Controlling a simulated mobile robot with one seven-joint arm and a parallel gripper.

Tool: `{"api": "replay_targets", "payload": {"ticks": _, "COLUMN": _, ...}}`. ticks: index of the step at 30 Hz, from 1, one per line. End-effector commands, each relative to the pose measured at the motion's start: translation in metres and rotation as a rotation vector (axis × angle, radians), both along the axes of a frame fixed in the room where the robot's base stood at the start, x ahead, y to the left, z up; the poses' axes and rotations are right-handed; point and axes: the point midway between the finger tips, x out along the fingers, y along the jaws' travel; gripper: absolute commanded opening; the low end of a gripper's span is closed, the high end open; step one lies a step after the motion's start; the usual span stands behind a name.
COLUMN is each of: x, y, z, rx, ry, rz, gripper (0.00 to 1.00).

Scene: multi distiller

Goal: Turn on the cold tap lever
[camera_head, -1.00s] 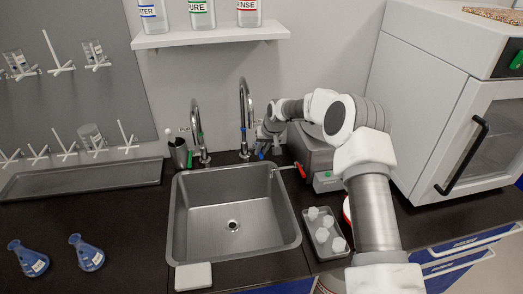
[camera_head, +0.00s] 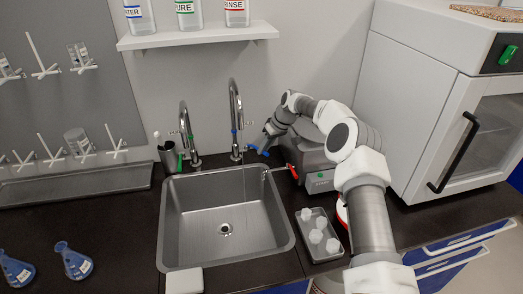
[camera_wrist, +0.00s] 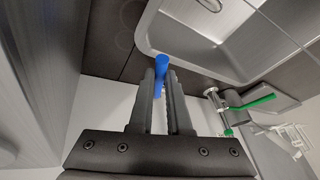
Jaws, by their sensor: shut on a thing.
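The cold tap (camera_head: 235,118) is a tall chrome gooseneck with a blue ring, behind the sink's back edge. Its blue lever (camera_head: 263,148) sticks out to the right of the tap's base, and my gripper (camera_head: 267,146) is at it. In the wrist view the lever (camera_wrist: 161,64) shows as a blue rod between the fingertips, and my gripper (camera_wrist: 161,76) is shut on it. The lever's inner end is hidden behind the fingers. A faint thin vertical line shows below the spout over the sink; I cannot tell for sure that it is water.
The steel sink (camera_head: 166,220) lies in front. A second tap (camera_head: 185,125) with a green lever (camera_head: 180,162) stands to the left. A red lever (camera_head: 293,173) and a grey device (camera_head: 318,180) are at the right. A tray (camera_head: 334,255) with white pieces stands beside the sink.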

Motion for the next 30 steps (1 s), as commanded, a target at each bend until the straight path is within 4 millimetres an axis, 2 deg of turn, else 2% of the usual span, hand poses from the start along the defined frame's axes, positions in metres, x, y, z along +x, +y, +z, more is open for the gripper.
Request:
{"api": "replay_targets", "payload": {"ticks": 9, "x": 0.0009, "y": -0.001, "z": -0.001, "rx": -0.001, "ry": 0.001, "rz": 0.084, "gripper": 0.0}}
{"api": "replay_targets", "payload": {"ticks": 21, "x": 0.0009, "y": -0.0012, "z": -0.0008, "rx": -0.002, "ry": 0.002, "rz": 0.09, "gripper": 0.0}}
{"api": "replay_targets", "payload": {"ticks": 22, "x": 0.0008, "y": -0.0012, "z": -0.0009, "rx": -0.002, "ry": 0.002, "rz": 0.09, "gripper": 0.21}}
{"api": "replay_targets", "payload": {"ticks": 26, "x": 0.0009, "y": -0.0012, "z": -0.0007, "rx": -0.001, "ry": 0.001, "rz": 0.089, "gripper": 0.45}}
{"api": "replay_targets", "payload": {"ticks": 30, "x": 0.0011, "y": -0.0011, "z": -0.0005, "rx": -0.002, "ry": 0.001, "rz": 0.088, "gripper": 0.46}}
